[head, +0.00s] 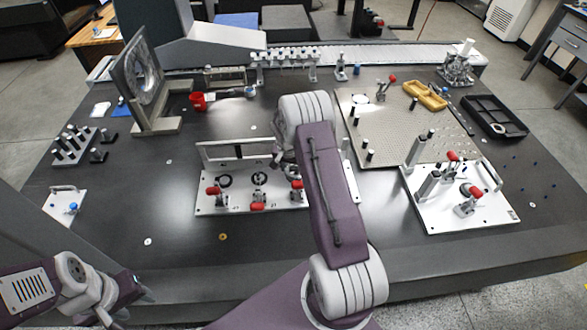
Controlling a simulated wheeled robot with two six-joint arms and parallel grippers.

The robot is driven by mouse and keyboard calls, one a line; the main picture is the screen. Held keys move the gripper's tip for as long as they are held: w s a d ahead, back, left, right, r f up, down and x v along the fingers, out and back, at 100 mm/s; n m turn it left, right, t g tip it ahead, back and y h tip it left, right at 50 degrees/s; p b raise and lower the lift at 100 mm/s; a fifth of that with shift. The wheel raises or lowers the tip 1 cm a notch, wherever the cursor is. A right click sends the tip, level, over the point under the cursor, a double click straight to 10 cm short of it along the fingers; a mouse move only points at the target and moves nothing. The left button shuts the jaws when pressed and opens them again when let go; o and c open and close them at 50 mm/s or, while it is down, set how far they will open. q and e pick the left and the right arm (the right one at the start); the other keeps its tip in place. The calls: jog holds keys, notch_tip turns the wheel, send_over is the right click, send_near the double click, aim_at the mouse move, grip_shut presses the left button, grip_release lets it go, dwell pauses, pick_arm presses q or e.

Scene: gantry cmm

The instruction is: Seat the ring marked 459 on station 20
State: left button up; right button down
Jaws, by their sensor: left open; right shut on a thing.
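A white fixture plate (238,202) with red-handled clamps and dark round seats lies at the table's centre. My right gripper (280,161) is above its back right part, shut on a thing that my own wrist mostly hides. A dark ring (224,181) lies on the plate's left seat. An orange ring (222,237) and a pale ring (148,241) lie on the table in front. I cannot read 459 or 20 anywhere. My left gripper (146,296) is open and empty at the table's lower left edge, low in the picture.
A second white clamp plate (465,212) is at the right, and a perforated plate (395,128) is behind it. A dark tray (494,118) lies at far right. A framed disc (140,75) stands at back left. The front left table is mostly clear.

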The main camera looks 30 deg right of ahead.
aim_at(291, 175)
jog(key=shift+f+b, duration=0.7)
jog(key=shift+b, duration=0.05)
dwell(0.5)
jog(key=shift+c, duration=1.2)
grip_release()
jog(key=v, duration=0.9)
jog(key=shift+a, duration=0.1)
